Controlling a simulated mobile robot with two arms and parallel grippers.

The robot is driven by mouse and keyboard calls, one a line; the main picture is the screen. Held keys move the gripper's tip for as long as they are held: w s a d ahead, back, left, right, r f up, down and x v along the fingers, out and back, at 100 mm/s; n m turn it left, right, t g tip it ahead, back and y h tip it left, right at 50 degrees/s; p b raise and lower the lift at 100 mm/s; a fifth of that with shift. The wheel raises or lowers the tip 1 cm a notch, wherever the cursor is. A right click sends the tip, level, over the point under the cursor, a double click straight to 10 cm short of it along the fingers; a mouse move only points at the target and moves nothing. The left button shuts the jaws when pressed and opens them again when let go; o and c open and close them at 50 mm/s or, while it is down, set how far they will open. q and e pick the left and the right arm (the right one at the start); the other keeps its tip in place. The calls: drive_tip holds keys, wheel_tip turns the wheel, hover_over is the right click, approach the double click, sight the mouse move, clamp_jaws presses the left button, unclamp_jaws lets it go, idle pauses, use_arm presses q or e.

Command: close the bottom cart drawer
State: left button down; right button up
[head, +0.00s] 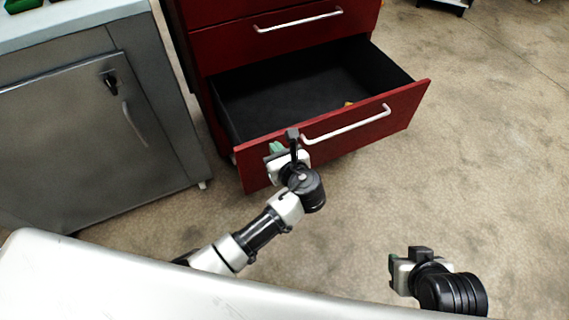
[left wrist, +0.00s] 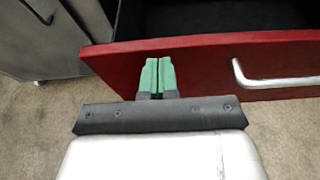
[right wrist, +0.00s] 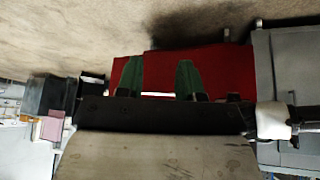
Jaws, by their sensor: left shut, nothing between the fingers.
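The red cart's bottom drawer (head: 400,124) stands open, with its black inside showing and a small yellow thing (head: 349,104) near its front. Its silver handle (head: 347,124) runs along the red front, and the handle also shows in the left wrist view (left wrist: 270,83). My left gripper (head: 276,148) is at the left part of the drawer front, left of the handle. In the left wrist view its green fingers (left wrist: 157,76) are together and empty, in front of the red panel; contact is unclear. My right gripper (right wrist: 160,80) has its green fingers apart and empty, away from the drawer.
A closed red drawer (head: 285,40) is above the open one. A pale surface edge (head: 150,290) crosses the bottom of the head view. The floor (head: 490,150) to the right is clear.

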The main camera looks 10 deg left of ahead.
use_arm(q)
drive_tip(key=shift+w+a, duration=0.4)
drive_tip(key=shift+w, duration=0.2)
use_arm(e)
drive_tip(key=shift+w+a+r+t, duration=0.15)
drive_tip(key=shift+w+t, duration=0.15)
drive_tip(key=shift+w, duration=0.1)
drive_tip(key=shift+w+a+r+t, duration=0.15)
drive_tip(key=shift+w+t, duration=0.15)
drive_tip(key=shift+w, duration=0.1)
